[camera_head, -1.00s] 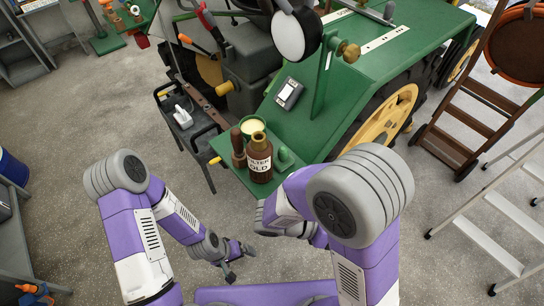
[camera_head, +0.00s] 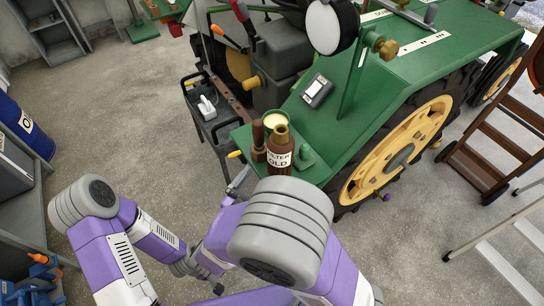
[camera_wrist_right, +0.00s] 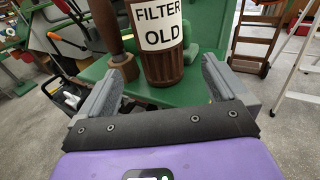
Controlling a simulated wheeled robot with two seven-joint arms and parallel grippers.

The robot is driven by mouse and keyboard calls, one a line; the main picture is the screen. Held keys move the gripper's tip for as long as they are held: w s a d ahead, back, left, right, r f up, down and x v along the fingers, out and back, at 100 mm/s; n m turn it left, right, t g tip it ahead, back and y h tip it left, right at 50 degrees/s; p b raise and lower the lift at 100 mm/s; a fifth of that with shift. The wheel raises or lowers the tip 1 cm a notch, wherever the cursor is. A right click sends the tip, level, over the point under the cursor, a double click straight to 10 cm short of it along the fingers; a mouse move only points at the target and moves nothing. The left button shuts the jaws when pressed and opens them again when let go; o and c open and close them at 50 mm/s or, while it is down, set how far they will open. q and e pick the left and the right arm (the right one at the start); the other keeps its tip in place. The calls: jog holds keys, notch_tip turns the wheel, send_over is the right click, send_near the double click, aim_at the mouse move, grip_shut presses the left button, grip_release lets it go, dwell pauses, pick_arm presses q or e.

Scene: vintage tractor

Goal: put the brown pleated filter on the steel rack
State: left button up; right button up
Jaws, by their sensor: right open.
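The brown filter (camera_head: 281,150), a ribbed cylinder with a white "FILTER OLD" label, stands upright on the green tractor's flat fender (camera_head: 330,119). In the right wrist view the filter (camera_wrist_right: 162,68) stands ahead, between the lines of my two fingers. My right gripper (camera_wrist_right: 160,84) is open and empty, just short of it; in the head view it is mostly hidden by my arm. My left gripper (camera_head: 214,286) hangs low over the floor, small and partly hidden. A grey metal shelf unit (camera_head: 48,38) stands at the far left; I cannot tell if it is the steel rack.
A meter (camera_head: 317,90) lies behind. A black tray stand (camera_head: 215,115) is left of the fender. Wooden steps (camera_head: 490,150) stand right. The left floor is open.

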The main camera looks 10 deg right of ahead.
aim_at(278, 137)
jog(key=shift+w+d+r+t, duration=0.3)
jog(key=shift+w+d, duration=0.25)
jog(key=shift+d, duration=0.05)
jog(key=shift+w+d, duration=0.2)
jog(key=shift+w, duration=0.15)
jog(key=b+x, duration=0.1)
jog(key=x, duration=0.5)
jog(key=shift+w+d+b, duration=0.1)
jog(key=shift+d+b, duration=0.2)
jog(key=shift+b, duration=0.05)
jog(key=c, duration=1.4)
notch_tip(278, 137, up, 10)
jog(key=p, duration=0.4)
jog(key=shift+r, duration=0.1)
